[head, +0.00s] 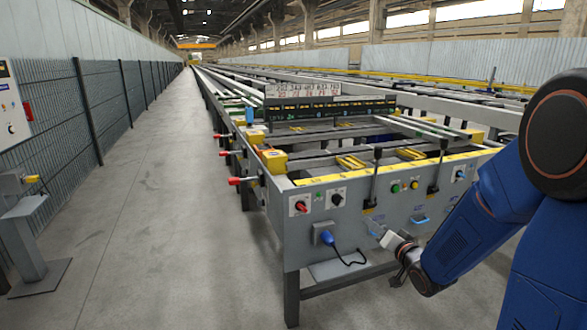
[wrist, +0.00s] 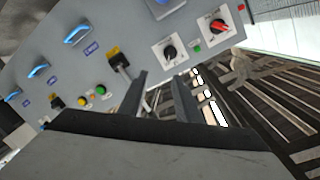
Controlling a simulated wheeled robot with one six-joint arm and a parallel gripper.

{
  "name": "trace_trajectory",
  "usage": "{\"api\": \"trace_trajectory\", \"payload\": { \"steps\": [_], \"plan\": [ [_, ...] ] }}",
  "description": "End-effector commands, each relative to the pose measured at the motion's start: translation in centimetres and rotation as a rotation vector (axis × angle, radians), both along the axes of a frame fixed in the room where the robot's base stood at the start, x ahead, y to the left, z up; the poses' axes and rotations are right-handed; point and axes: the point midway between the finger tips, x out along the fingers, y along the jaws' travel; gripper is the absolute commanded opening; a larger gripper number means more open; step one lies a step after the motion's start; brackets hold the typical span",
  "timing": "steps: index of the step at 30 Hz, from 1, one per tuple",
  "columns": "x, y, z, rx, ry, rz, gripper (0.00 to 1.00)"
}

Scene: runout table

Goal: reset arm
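My gripper (head: 384,238) is in front of the grey end panel of the runout table (head: 330,215) in the head view, at the end of my blue arm coming in from the right. In the wrist view its two dark fingers (wrist: 160,82) stand apart with a clear gap and nothing held between them. The panel (wrist: 130,25) shows tilted beyond the fingers. I cannot tell the exact distance between fingertips and panel.
The panel carries a red selector switch (head: 300,206), a black one (head: 337,199), a green button (head: 395,188), black levers (head: 374,180) and a blue plug (head: 327,238) with a hanging cable. Blue handles (wrist: 77,35) show too. The aisle floor (head: 150,220) at left is clear; a mesh fence (head: 105,105) borders it.

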Motion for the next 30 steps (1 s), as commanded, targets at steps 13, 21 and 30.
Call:
{"api": "trace_trajectory", "payload": {
  "steps": [13,21,30],
  "plan": [
    [-6.6,-2.8,2.5,-0.346,0.263,-0.137,0.30],
    [-13.5,-3.5,3.3,-0.488,0.455,-0.145,0.30],
    [-23.4,-2.7,3.6,-0.595,0.673,-0.062,0.30]
  ]
}}
